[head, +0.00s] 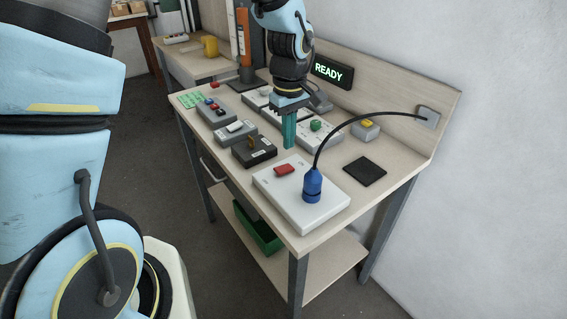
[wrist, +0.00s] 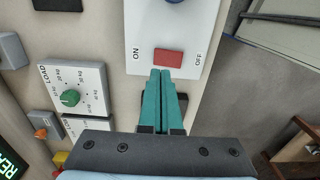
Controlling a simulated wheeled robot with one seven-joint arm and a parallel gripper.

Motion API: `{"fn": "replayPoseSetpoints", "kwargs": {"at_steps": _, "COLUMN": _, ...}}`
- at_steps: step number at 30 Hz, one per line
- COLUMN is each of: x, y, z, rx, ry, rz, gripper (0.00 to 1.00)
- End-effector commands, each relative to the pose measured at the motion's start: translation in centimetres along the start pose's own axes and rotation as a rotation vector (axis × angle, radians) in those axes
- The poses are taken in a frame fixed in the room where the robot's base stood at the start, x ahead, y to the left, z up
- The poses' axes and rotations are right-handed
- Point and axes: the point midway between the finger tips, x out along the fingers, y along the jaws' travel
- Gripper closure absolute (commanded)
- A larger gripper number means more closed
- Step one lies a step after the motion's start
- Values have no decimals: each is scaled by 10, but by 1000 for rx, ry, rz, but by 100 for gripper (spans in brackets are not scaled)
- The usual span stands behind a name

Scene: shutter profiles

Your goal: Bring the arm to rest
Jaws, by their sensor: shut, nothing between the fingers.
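My gripper (head: 289,146) points down above the workbench, with its teal fingers pressed together and nothing between them. The closed fingertips also show in the wrist view (wrist: 161,73), in front of the lower edge of the white switch box. My arm comes down to it from the top of the head view. The white box (head: 325,212) carries a red rocker switch (head: 284,169) marked ON and OFF and a blue plug (head: 312,186). In the head view the fingers stand behind this box, apart from the switch as far as I can tell.
A black cable arches from the plug to a grey wall socket (head: 428,116). A black box (head: 254,151), a grey switch box (head: 236,133) and a green-knob dial panel (wrist: 70,97) surround the gripper. A lit READY sign (head: 332,72) hangs behind. A black pad (head: 365,171) lies right.

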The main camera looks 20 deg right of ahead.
Motion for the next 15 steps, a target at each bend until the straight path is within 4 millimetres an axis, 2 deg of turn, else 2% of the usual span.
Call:
{"fn": "replayPoseSetpoints", "kwargs": {"at_steps": 3, "x": -10, "y": 0, "z": 0, "rx": 0, "ry": 0, "rz": 0, "gripper": 100}}
{"fn": "replayPoseSetpoints", "kwargs": {"at_steps": 15, "x": -9, "y": 0, "z": 0, "rx": 0, "ry": 0, "rz": -1, "gripper": 100}}
